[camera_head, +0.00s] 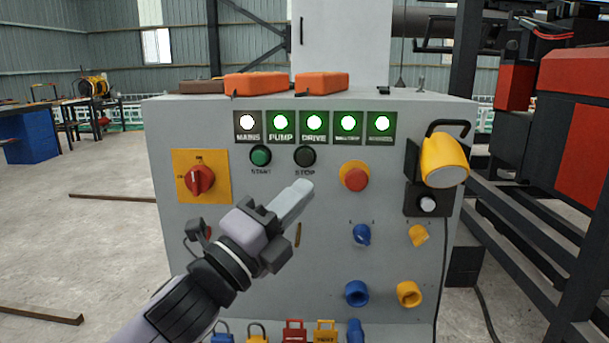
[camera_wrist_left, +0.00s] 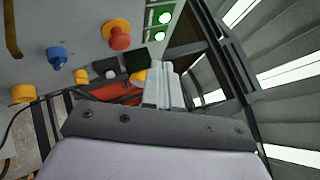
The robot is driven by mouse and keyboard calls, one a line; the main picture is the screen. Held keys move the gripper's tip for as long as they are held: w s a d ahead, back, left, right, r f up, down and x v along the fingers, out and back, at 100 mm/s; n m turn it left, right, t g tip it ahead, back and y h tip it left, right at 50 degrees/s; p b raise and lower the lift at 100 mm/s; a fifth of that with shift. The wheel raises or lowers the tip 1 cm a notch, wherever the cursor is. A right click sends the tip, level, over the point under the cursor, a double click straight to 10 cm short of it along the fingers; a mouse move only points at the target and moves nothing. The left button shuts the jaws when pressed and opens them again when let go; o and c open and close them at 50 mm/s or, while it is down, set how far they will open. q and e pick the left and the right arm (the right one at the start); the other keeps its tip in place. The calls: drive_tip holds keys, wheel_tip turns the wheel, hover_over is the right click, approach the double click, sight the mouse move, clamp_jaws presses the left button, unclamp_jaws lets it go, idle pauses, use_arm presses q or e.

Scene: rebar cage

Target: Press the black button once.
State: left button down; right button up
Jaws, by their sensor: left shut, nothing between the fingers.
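The black button (camera_head: 305,156), above the word STOP, is on the front of the grey control cabinet (camera_head: 200,130). It is to the right of the green START button (camera_head: 260,156). My left gripper (camera_head: 302,188) is shut and empty, its pale fingertips a little below the black button in the picture. I cannot tell how far they are from the panel. In the left wrist view the shut fingers (camera_wrist_left: 165,88) point up past the panel; I do not see the black button there. My right gripper is not in view.
A red mushroom button (camera_head: 355,178) on a yellow base is to the right. A red rotary switch (camera_head: 200,180) is at left, and a yellow lamp (camera_head: 444,160) juts out at right. Lit indicators (camera_head: 314,122) line the top. Orange cases (camera_head: 256,84) lie on the cabinet.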

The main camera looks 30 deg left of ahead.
use_arm(q)
drive_tip(key=shift+s+r+m, duration=0.25)
drive_tip(key=shift+r+m, duration=0.15)
drive_tip(key=shift+r, duration=0.2)
approach(310, 156)
drive_tip(key=shift+w+d+r, duration=0.35)
drive_tip(key=shift+w+r, duration=0.1)
drive_tip(key=shift+w, duration=0.3)
drive_tip(key=shift+w+d+r, duration=0.4)
drive_tip(key=shift+w+r, duration=0.05)
drive_tip(key=shift+w, duration=0.25)
drive_tip(key=shift+w+d+r, duration=0.35)
drive_tip(key=shift+w+r, duration=0.1)
drive_tip(key=shift+w, duration=0.3)
drive_tip(key=shift+w, duration=0.1)
drive_tip(key=shift+w+a, duration=0.2)
drive_tip(key=shift+w, duration=0.1)
drive_tip(key=shift+w+a, duration=0.45)
drive_tip(key=shift+w, duration=0.25)
idle(1.1)
drive_tip(key=shift+s, duration=0.1)
drive_tip(key=shift+s+d, duration=0.3)
drive_tip(key=shift+s, duration=0.2)
drive_tip(key=shift+s+d, duration=0.3)
drive_tip(key=shift+s, duration=0.2)
